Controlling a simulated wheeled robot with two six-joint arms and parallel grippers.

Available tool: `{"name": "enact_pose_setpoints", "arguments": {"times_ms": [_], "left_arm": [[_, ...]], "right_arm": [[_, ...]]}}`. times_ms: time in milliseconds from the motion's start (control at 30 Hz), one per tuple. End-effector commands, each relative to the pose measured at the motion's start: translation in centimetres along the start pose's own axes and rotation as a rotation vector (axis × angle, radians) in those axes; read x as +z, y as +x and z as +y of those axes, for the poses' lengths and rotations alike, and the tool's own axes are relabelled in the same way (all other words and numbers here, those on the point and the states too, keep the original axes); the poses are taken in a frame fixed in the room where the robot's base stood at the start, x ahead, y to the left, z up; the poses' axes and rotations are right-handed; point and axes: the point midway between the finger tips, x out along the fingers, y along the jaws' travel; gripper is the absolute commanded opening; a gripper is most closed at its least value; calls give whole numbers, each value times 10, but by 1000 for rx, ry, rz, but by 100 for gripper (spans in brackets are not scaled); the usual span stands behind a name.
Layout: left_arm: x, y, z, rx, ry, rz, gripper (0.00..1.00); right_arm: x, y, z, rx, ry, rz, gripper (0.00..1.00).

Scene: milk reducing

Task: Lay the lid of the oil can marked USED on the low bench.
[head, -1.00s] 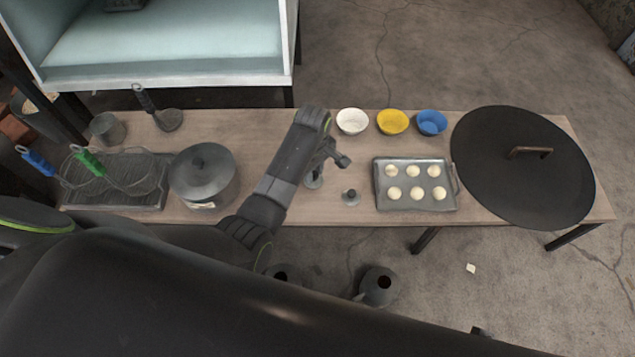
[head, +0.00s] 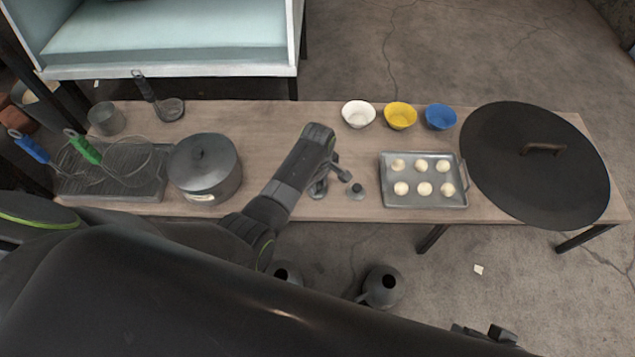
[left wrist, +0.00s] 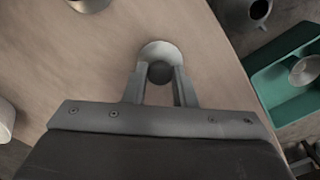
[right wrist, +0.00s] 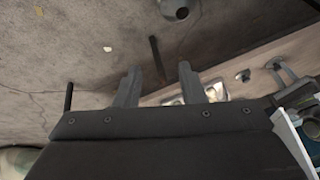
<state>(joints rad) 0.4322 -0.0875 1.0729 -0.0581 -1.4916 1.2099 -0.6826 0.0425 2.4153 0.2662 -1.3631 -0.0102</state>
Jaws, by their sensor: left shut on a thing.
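My left gripper (left wrist: 160,72) is shut on the knob of a round grey lid (left wrist: 158,50), close to the front edge of the wooden low bench (head: 262,125). The lid also shows under my left wrist in the head view (head: 318,191). I cannot tell whether it touches the bench. A second small grey lid (head: 357,190) lies on the bench just to its right. Two grey oil cans with open mouths, one on the right (head: 382,288) and one on the left (head: 286,272), stand on the floor; I cannot read their markings. My right gripper (right wrist: 157,78) is open and empty.
A lidded pot (head: 205,172) stands left of my left arm. A tray of dough balls (head: 424,202), bowls, including a white one (head: 358,113), and a large dark wok lid (head: 540,175) are to the right. A green crate (left wrist: 290,85) is beside the bench.

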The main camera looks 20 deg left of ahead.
Motion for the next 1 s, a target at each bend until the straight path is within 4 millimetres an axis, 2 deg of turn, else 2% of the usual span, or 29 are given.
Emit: {"name": "enact_pose_setpoints", "arguments": {"times_ms": [133, 167, 333, 667, 767, 1000], "left_arm": [[0, 3, 0, -1, 0, 0, 2], [0, 3, 0, 0, 0, 0, 25], [0, 2, 0, 0, 0, 0, 46], [0, -1, 0, 1, 0, 0, 46], [0, -12, 0, 1, 0, 1, 46], [0, -61, 1, 4, 0, 1, 46]], "right_arm": [[-2, 1, 0, 2, -1, 11, 36], [-3, 0, 0, 2, -2, 16, 36], [-3, 0, 0, 2, -1, 16, 36], [-3, -1, 0, 1, -1, 11, 36], [-1, -4, 1, 9, 0, -7, 36], [14, 18, 15, 60, 19, -110, 36]]}}
